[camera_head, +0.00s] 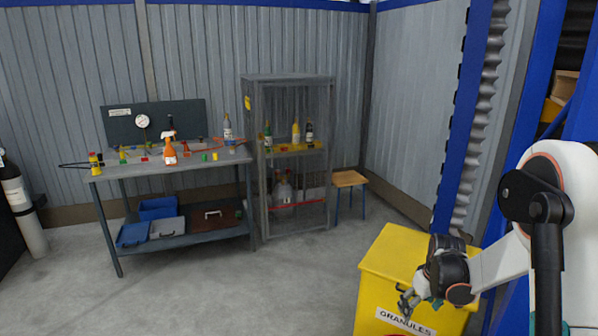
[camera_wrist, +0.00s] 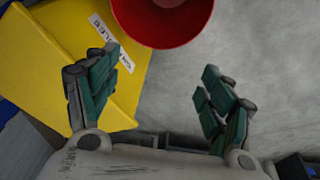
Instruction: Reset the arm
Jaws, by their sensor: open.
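My gripper (camera_head: 408,302) is at the front of a yellow bin labelled "GRANULES" (camera_head: 376,262) in the head view. In the wrist view its two green-padded fingers (camera_wrist: 160,72) stand wide apart with nothing between them. The yellow bin (camera_wrist: 45,40) shows at the upper left there, behind the left finger. My arm reaches in from the right edge of the head view, bent over beside the bin.
A red round container (camera_wrist: 165,25) lies beyond the fingertips, partly cut off. A workbench (camera_head: 205,165) with bottles and small parts stands at the back left. A mesh cabinet (camera_head: 290,78) and wooden stool (camera_head: 348,178) stand nearby. The middle floor (camera_head: 270,285) is clear.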

